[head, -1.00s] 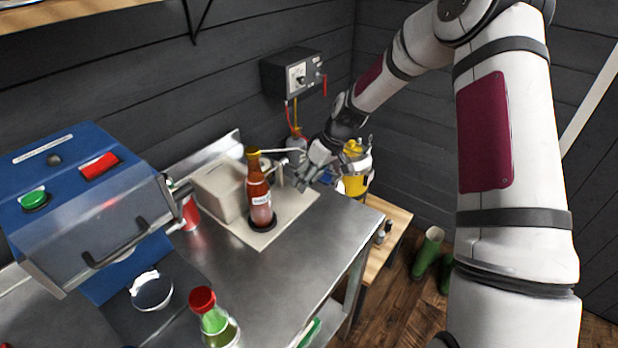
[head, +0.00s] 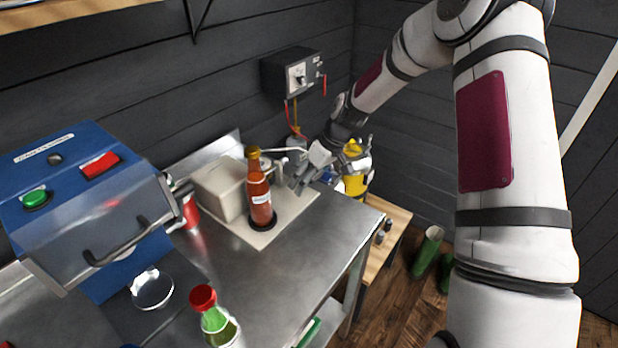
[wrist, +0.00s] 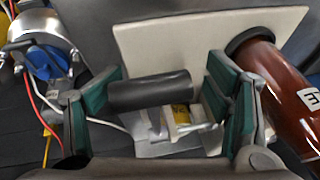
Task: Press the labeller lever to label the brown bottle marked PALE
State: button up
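The brown bottle (head: 260,200) with a yellow cap stands upright in a black ring on the labeller's pale base plate (head: 287,218). It is also at the right of the wrist view (wrist: 290,100), where only the letter E of its label shows. The labeller's beige body (head: 219,188) is beside the bottle. In the wrist view, the lever's black cylindrical grip (wrist: 150,92) lies between my fingers. My gripper (wrist: 163,98) is open, with gaps visible at the grip's ends. In the head view my gripper (head: 301,178) is just right of the bottle, and the lever is mostly hidden.
A blue machine (head: 85,190) with green and red buttons stands left. A grey control box (head: 290,74) with wires is on the wall. The steel table's front right is clear.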

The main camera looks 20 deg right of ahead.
jog(key=shift+w, duration=0.1)
jog(key=shift+d+r, duration=0.25)
jog(key=shift+r, duration=0.25)
jog(key=v, duration=1.1)
